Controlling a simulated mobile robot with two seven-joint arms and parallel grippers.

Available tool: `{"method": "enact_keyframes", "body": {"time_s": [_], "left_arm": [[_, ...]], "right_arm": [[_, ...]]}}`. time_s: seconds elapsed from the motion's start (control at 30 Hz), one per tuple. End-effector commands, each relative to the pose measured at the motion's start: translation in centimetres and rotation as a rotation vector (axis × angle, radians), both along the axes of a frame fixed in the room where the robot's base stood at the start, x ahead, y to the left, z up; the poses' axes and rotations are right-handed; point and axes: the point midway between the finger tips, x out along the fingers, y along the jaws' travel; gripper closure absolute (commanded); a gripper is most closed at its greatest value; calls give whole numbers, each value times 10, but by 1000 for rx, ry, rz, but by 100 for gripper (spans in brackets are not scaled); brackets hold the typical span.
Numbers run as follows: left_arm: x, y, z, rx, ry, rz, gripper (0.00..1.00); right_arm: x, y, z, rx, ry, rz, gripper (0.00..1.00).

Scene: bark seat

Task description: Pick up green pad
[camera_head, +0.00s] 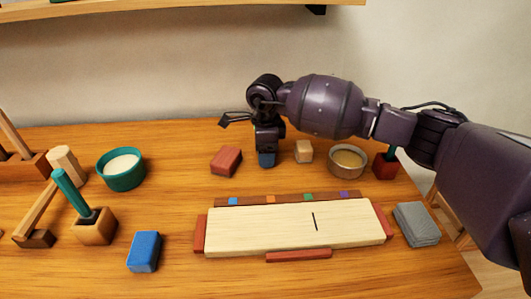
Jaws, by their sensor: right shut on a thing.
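My right gripper (267,150) points down near the back of the table, shut on a small dark blue-looking block or pad (267,160). The fingers hide much of this thing, and I cannot tell whether it touches the table. I do not clearly see a green pad; a green mark (308,197) shows on the brown strip behind the pale board (270,230). My left gripper is not in view.
Near the held thing are a red block (226,161), a tan block (303,152) and a tan-filled bowl (347,161). A teal bowl (121,169), a blue block (144,252) and a grey block (416,224) stand farther out. Bare wood lies at the front left.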

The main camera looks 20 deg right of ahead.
Motion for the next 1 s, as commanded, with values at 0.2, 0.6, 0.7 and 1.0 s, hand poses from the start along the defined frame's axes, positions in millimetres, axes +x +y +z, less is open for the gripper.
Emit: {"method": "enact_keyframes", "body": {"time_s": [0.2, 0.6, 0.7, 1.0], "left_arm": [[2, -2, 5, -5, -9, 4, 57], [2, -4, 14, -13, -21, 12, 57], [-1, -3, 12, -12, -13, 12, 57], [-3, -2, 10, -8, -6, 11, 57]], "right_arm": [[1, 0, 16, 0, -5, 0, 61], [0, 0, 85, 0, -5, 0, 61], [0, 0, 94, 0, -4, 0, 61], [0, 0, 100, 0, 1, 0, 61]]}}
